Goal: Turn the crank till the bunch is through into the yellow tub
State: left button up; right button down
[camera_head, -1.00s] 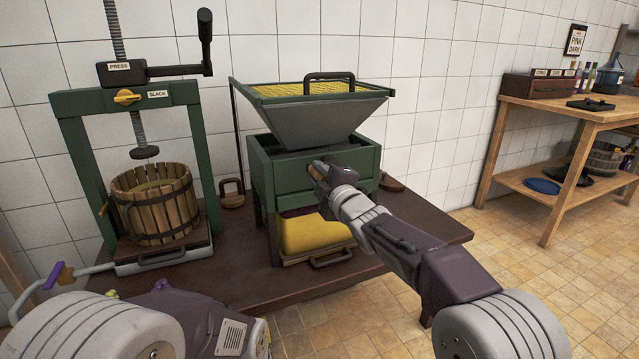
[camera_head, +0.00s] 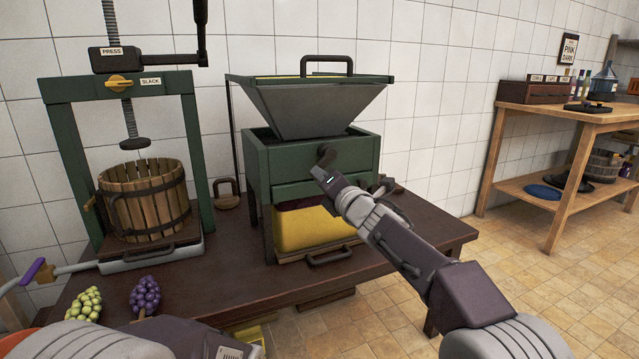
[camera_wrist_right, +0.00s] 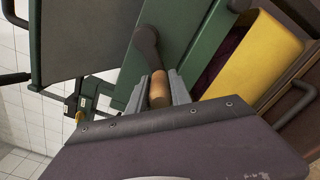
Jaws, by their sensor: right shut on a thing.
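The green crusher (camera_head: 330,165) stands on the brown bench with a grey hopper (camera_head: 318,105) above it. Its dark crank (camera_head: 326,154) sticks out of the front. My right gripper (camera_head: 322,177) is shut on the crank's wooden handle (camera_wrist_right: 158,88), just below the hub; the crank arm (camera_wrist_right: 147,45) also shows in the right wrist view. The yellow tub (camera_head: 305,230) sits under the crusher, with dark purple visible at its top; it also shows in the wrist view (camera_wrist_right: 257,55). The hopper's inside is hidden. My left arm enters at bottom left, its fingers out of sight.
A green press (camera_head: 120,85) with a slatted basket (camera_head: 145,203) stands left of the crusher. Green grapes (camera_head: 84,304) and purple grapes (camera_head: 145,296) lie at the bench's front left. A wooden table (camera_head: 565,115) stands at right, with open floor between.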

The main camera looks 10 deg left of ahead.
jog(key=shift+w+d+f+n+b, duration=0.2)
jog(key=shift+d+f+n+b, duration=0.05)
jog(key=shift+n, duration=0.5)
jog(key=shift+w+d+f+n+b, duration=0.15)
jog(key=shift+d+f+n+b, duration=0.1)
jog(key=shift+n, duration=0.45)
jog(key=shift+w+d+f+n+b, duration=0.2)
jog(key=shift+d+n, duration=0.05)
jog(key=shift+n, duration=0.5)
jog(key=c, duration=1.2)
grip_release()
jog(key=shift+o, duration=0.2)
jog(key=b+v, duration=0.2)
jog(key=v, duration=0.7)
jog(key=shift+b, duration=0.35)
jog(key=shift+d, duration=0.1)
